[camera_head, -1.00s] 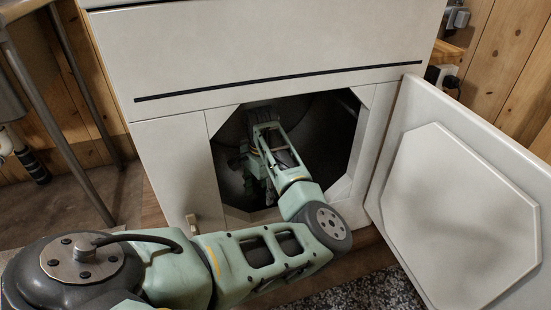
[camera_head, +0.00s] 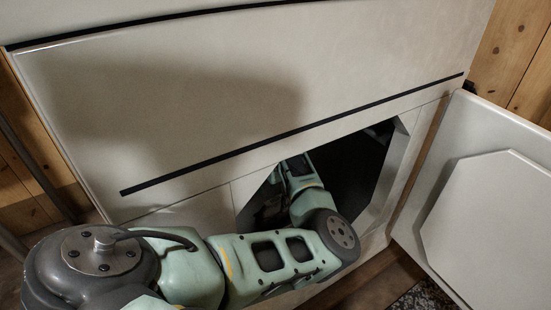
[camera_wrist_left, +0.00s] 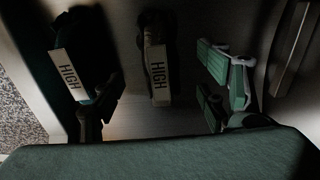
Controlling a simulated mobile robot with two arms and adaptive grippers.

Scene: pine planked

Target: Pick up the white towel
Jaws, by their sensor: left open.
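No white towel can be made out in either view. In the head view my left arm reaches through the octagonal opening (camera_head: 365,165) of a white front-loading machine (camera_head: 240,90), and its end is mostly hidden in the dark interior. In the left wrist view my left gripper (camera_wrist_left: 150,75) is open, with finger parts spread apart and nothing visible between them. Labels reading HIGH show on some of the parts. The surface beyond the fingers is dim and bare. My right gripper is in neither view.
The machine's white door (camera_head: 480,210) stands swung open to the right. A speckled mat (camera_head: 418,296) lies on the floor below the door. Wood-planked wall (camera_head: 510,50) shows behind.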

